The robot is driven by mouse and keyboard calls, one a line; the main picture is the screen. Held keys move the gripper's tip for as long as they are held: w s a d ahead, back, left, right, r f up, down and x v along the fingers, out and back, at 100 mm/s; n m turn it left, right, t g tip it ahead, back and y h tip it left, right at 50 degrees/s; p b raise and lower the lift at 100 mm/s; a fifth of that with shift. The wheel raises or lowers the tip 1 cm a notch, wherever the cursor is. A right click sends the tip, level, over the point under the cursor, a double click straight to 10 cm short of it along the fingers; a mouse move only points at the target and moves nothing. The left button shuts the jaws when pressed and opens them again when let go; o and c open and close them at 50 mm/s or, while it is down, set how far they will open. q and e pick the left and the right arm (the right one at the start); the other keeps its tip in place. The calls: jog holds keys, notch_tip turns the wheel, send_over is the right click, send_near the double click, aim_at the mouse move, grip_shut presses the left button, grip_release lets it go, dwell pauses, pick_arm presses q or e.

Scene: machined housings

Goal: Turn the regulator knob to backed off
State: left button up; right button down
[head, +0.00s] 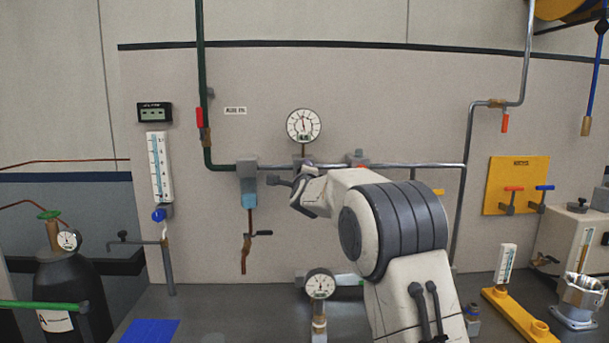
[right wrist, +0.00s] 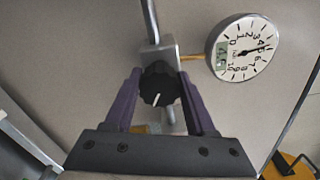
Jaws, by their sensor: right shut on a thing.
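The regulator knob (right wrist: 159,86) is black and ribbed, with a white pointer line that points down and slightly left in the right wrist view. My right gripper (right wrist: 160,92) has its two purple fingers on either side of the knob, shut on it. In the head view my right arm reaches to the pipe on the wall panel and hides the knob. A round white gauge (right wrist: 243,48) sits beside the knob, its needle pointing right and slightly up; it also shows in the head view (head: 304,126) above the pipe. My left gripper is not in view.
A silver pipe (head: 425,165) runs along the panel. A lower gauge (head: 320,284) stands by my right arm. A yellow valve plate (head: 516,186) is at right, a black gas cylinder (head: 68,285) at left. A blue mat (head: 150,331) lies on the bench.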

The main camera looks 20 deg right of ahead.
jog(key=n, duration=0.5)
jog(key=shift+f+n+p, duration=0.15)
jog(key=shift+n+p, duration=0.15)
jog(key=shift+p, duration=0.05)
jog(key=n+p, duration=0.1)
jog(key=n, duration=0.5)
jog(key=shift+f+p, duration=0.1)
jog(key=shift+p, duration=0.25)
jog(key=n+p, duration=0.2)
jog(key=n, duration=0.4)
jog(key=shift+n, duration=0.3)
jog(key=n+p, duration=0.1)
jog(key=n, duration=0.2)
jog(key=n+p, duration=0.1)
jog(key=n, duration=0.1)
jog(key=shift+d+f+n, duration=0.15)
jog(key=shift+n, duration=0.25)
jog(key=shift+f, duration=0.1)
jog(key=shift+c, duration=1.8)
grip_release()
jog(key=shift+s, duration=0.1)
jog(key=shift+o, duration=0.6)
jog(key=shift+r, duration=0.2)
